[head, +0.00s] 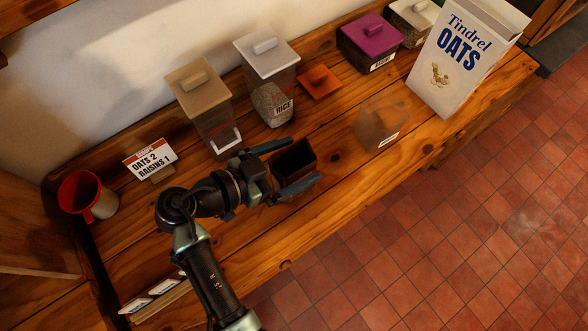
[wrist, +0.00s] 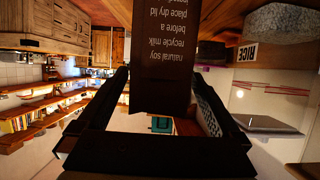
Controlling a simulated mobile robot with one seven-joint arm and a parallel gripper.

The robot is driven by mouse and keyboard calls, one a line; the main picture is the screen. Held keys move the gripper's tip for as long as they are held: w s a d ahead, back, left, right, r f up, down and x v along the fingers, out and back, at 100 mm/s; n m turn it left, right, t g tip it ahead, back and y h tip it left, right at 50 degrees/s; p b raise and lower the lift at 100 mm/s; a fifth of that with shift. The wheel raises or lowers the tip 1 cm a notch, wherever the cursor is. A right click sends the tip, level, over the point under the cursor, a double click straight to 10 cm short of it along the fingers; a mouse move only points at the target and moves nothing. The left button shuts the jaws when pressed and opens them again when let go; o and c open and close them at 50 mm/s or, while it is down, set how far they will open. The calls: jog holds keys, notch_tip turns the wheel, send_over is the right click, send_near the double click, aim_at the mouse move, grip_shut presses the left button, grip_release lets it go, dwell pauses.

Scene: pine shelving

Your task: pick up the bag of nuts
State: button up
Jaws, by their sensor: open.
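I cannot make out a bag of nuts in either view. My gripper (head: 306,158) is open over the wooden counter, its two dark fingers spread on either side of a dark open-topped box (head: 294,157). In the wrist view a dark printed panel (wrist: 165,45), with words such as "natural soy" and "recycle milk", stands between the fingers of my gripper (wrist: 163,80). It appears to be the same box. I cannot tell whether the fingers touch it. What is inside it is too dark to see.
Behind the gripper stand a tan-lidded jar (head: 205,110) and a white-lidded rice jar (head: 270,85). An orange lid (head: 319,82) lies near them. A clear container (head: 383,122), purple-lidded jar (head: 370,42) and oats box (head: 465,55) are right.

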grip_shut()
dwell(0.5)
